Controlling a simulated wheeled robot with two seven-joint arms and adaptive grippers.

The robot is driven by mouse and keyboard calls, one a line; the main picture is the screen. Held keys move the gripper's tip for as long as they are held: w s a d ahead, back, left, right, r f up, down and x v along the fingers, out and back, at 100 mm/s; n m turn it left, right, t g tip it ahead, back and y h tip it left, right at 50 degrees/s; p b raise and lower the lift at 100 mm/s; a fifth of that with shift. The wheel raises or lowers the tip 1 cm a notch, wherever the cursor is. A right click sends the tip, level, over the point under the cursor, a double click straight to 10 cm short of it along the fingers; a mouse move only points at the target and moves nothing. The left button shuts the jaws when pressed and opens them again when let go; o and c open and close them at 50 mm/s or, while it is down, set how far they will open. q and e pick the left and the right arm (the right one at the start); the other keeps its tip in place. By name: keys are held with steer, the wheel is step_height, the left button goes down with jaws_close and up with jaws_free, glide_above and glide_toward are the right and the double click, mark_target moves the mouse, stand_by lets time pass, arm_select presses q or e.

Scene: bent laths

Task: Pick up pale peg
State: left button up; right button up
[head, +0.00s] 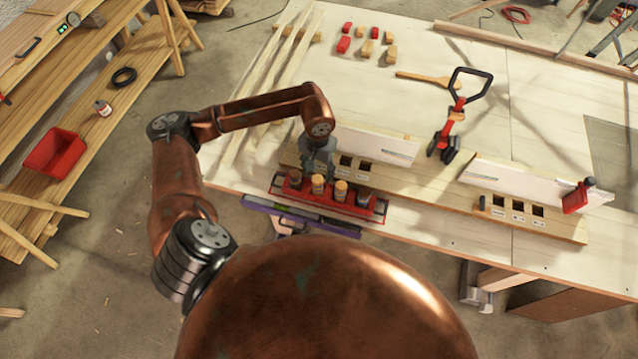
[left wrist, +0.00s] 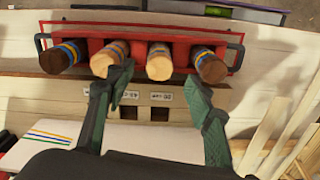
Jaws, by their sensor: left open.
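A red rack (head: 375,208) near the table's front edge holds a row of upright pegs with coloured bands. The two middle ones have pale wooden tops: one pale peg (head: 318,184) and another pale peg (head: 341,190). The outer ones are darker brown. In the left wrist view the rack is at the top, with the pale pegs (left wrist: 159,62) and (left wrist: 108,60) between dark ends. My left gripper (left wrist: 160,88) is open and empty. Its fingers point at the rack, roughly straddling the right-hand pale peg's line in that view. In the head view the gripper (head: 316,166) is just behind the rack.
A wooden strip (head: 400,181) with labelled square holes and a white board (head: 375,143) stands behind the rack. A similar strip (head: 560,227) is at right. A purple level (head: 285,212) lies in front. Red and wooden blocks (head: 389,54), laths (head: 265,85) and a black-handled tool (head: 457,110) lie further back.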

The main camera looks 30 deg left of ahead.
mark_target(318, 178)
arm_select(q)
steer(key=shift+s+f+p, duration=0.1)
steer(key=shift+f+p, duration=0.2)
steer(key=shift+f, duration=0.55)
step_height(318, 178, down, 5)
steer(key=shift+r+p, duration=0.1)
steer(key=shift+p, duration=0.8)
steer(key=shift+c, duration=0.6)
steer(key=c, duration=1.2)
steer(key=shift+r, duration=0.15)
